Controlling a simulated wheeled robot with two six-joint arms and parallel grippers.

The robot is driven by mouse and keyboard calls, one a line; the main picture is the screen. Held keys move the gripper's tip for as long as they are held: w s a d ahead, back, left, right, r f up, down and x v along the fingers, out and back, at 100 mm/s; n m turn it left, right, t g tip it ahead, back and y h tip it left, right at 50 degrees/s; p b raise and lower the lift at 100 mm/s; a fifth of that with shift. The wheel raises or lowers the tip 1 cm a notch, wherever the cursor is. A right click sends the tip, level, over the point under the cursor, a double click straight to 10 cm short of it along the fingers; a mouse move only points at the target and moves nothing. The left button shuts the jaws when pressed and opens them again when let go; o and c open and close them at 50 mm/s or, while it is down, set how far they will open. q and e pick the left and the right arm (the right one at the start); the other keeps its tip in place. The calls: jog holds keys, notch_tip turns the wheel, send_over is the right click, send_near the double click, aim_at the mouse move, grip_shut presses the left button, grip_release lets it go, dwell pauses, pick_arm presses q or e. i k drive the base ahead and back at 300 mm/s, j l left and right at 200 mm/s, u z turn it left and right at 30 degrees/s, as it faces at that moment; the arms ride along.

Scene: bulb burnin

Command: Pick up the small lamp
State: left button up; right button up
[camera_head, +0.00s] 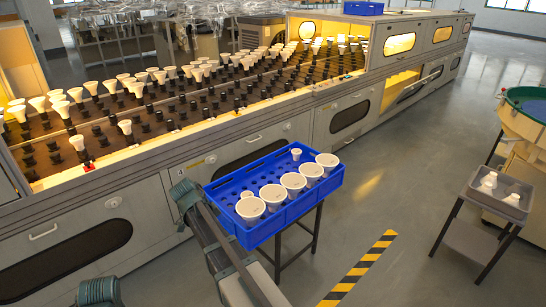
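Two small lamps stand in the blue crate. One small white lamp (296,154) is upright near the far corner, and another (246,194) is at the left side, partly hidden behind a large lamp. Several large white lamps (293,182) stand in a row along the crate's front right side. The blue crate (222,196) rests on a dark stand. Small white lamps (489,181) also sit in a grey tray at the right. Parts of my arm show at the lower left, in front of the crate's left end. Neither gripper's fingers show.
A long grey machine (140,232) runs behind the crate, its deck holding many sockets and white lamps. The grey tray (511,214) stands on a small table beside a round green-topped bowl (530,108). A striped floor mark (362,268) lies on open floor between.

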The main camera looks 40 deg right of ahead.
aim_at(296, 152)
jog(key=l+u, duration=0.65)
jog(key=l, duration=0.15)
jog(key=l+u, duration=0.1)
jog(key=l, duration=0.35)
jog(key=k+l+u, duration=0.1)
jog(key=l, duration=0.3)
jog(key=l+u, duration=0.1)
jog(key=l, duration=0.35)
jog(key=k+l+u, duration=0.1)
jog(key=l, duration=0.3)
jog(key=k+l, duration=0.15)
jog(key=l, duration=0.25)
jog(key=k+l, duration=0.1)
jog(key=l, duration=0.35)
jog(key=k+l, duration=0.1)
jog(key=l, duration=0.3)
jog(key=k+l, duration=0.1)
jog(key=l, duration=0.35)
jog(key=k+l+u, duration=0.1)
jog(key=l, duration=0.35)
jog(key=k+l, duration=0.1)
jog(key=l, duration=0.3)
